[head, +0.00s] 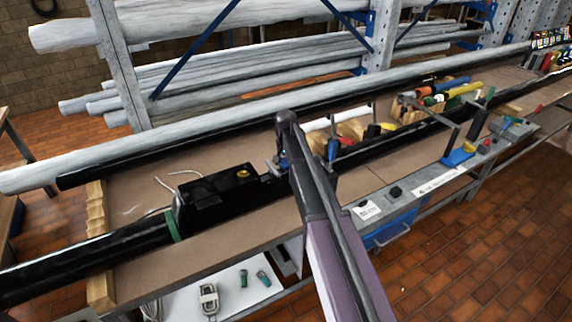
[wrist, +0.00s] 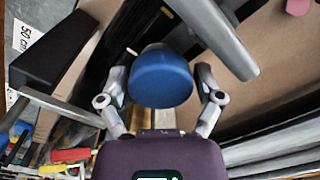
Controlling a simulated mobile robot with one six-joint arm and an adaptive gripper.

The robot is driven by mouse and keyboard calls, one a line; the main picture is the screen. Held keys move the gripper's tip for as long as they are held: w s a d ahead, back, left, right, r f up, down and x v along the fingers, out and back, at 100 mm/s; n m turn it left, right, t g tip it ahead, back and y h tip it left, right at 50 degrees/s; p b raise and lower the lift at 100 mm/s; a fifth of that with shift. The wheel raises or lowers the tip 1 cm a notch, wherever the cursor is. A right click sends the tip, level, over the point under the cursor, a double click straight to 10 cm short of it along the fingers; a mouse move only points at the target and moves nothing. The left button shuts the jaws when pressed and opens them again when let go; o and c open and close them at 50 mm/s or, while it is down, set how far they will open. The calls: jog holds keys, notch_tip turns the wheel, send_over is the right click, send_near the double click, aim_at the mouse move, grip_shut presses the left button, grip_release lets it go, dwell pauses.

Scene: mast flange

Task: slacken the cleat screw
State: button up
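A blue round knob (wrist: 162,78), which looks like the head of the cleat screw, sits between the fingers of my gripper (wrist: 160,98) in the wrist view. The fingers are spread, one on each side, with a small gap to the knob. No grip on it shows. In the head view my gripper (head: 281,162) points down over the bench beside the black mast fitting (head: 215,197), and a bit of blue shows there. My arm hides much of this spot. The screw's shank is hidden beneath the knob.
A grey bar (wrist: 215,35) passes close to the knob in the wrist view. A long black mast (head: 95,258) lies along the bench (head: 225,238). A wooden tool box (head: 425,107) and a blue-based clamp (head: 458,157) stand to the right. Pale tubes fill the rack behind.

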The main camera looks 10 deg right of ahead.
dwell(0.4)
notch_tip(320, 180, up, 5)
jog(key=p, duration=0.5)
jog(key=shift+r, duration=0.1)
dwell(0.4)
jog(key=s+f+n+b, duration=0.2)
jog(key=s, duration=1.2)
jog(key=s+f+n+b, duration=0.2)
jog(key=s+n, duration=0.1)
jog(key=s, duration=1.2)
